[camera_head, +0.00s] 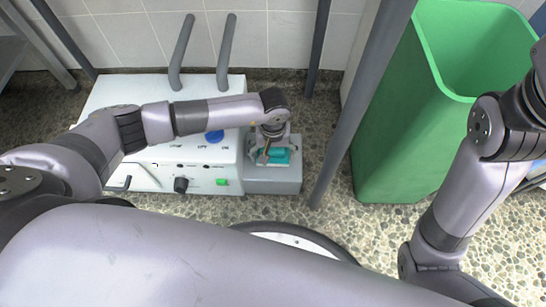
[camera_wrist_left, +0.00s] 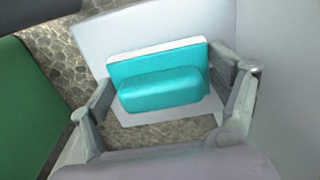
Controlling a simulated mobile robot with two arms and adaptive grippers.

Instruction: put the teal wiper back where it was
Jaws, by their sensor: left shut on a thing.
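The teal wiper (camera_head: 278,156) is at the grey block beside the white machine, under my left gripper (camera_head: 270,150). In the left wrist view the teal wiper (camera_wrist_left: 160,92) has a flat plate with a white edge and a rounded bar. The fingers of my left gripper (camera_wrist_left: 163,88) are shut on the bar from both ends. Behind the wiper is a light grey surface; I cannot tell whether the wiper touches it. The grey block (camera_head: 272,184) shows its front and right part. My right arm shows at the right, but its gripper is out of view.
The white machine (camera_head: 150,172) with knobs and two grey upright handles stands left of the block. A grey post (camera_head: 340,130) rises close to the right of the block. A large green bin (camera_head: 400,140) stands beyond it. Pebbled floor (camera_head: 325,225) lies in front.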

